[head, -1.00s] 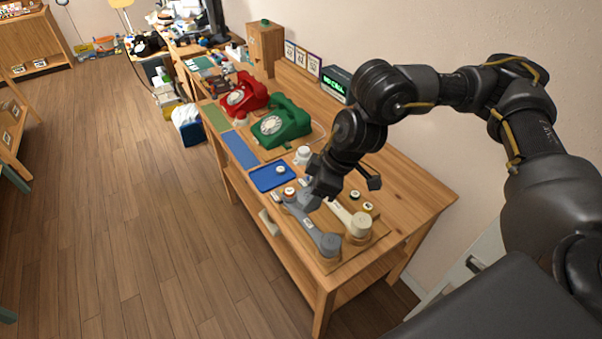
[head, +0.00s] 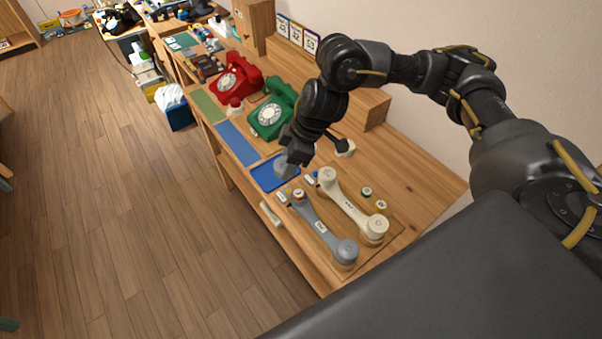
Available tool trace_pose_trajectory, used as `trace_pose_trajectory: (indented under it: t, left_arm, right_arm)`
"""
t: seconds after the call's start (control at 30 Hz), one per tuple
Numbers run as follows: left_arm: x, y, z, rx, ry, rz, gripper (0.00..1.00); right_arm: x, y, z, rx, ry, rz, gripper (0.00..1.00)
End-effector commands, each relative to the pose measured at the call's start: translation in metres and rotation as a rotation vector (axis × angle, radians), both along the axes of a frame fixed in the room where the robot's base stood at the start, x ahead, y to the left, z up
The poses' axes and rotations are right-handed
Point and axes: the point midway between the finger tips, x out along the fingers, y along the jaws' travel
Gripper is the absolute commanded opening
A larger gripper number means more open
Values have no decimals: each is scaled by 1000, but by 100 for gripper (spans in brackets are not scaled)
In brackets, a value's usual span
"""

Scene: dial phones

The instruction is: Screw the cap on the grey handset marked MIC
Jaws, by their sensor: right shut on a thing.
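The grey handset (head: 323,228) lies on a wooden board on the bench, its near end capped. Its far end (head: 299,194) shows an orange-and-white top without a grey cap. The writing on its label is too small to read. My right gripper (head: 292,157) is shut on a grey cap (head: 284,169) and holds it over the far right part of the blue tray (head: 268,178). I cannot tell if the cap touches the tray. My left gripper is not in view.
A cream handset (head: 350,202) with both ends capped lies right of the grey one. A green phone (head: 272,115) and a red phone (head: 238,77) stand farther back. The bench's right side is bare.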

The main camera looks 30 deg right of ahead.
Motion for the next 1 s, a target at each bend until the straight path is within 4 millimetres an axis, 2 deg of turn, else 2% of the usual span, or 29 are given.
trace_pose_trajectory:
  t: [0.03, 0.13, 0.2, 0.37, 0.5, 0.73, 1.0]
  left_arm:
    - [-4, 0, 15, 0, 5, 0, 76]
    - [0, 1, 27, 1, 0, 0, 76]
    - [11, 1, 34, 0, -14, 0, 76]
    - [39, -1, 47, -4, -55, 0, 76]
    - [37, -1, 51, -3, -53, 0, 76]
    - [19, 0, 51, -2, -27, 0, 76]
    - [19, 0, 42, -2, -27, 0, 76]
  right_arm:
    - [3, 2, -5, 4, 15, 11, 32]
    - [8, -2, -24, 3, 16, 34, 32]
    - [7, -7, -39, 2, 14, 46, 32]
    - [1, -21, -69, -1, 10, 63, 32]
    - [-5, -30, -86, -2, 5, 72, 32]
    - [-8, -34, -94, -2, -1, 79, 32]
    - [-8, -34, -102, -2, -1, 79, 32]
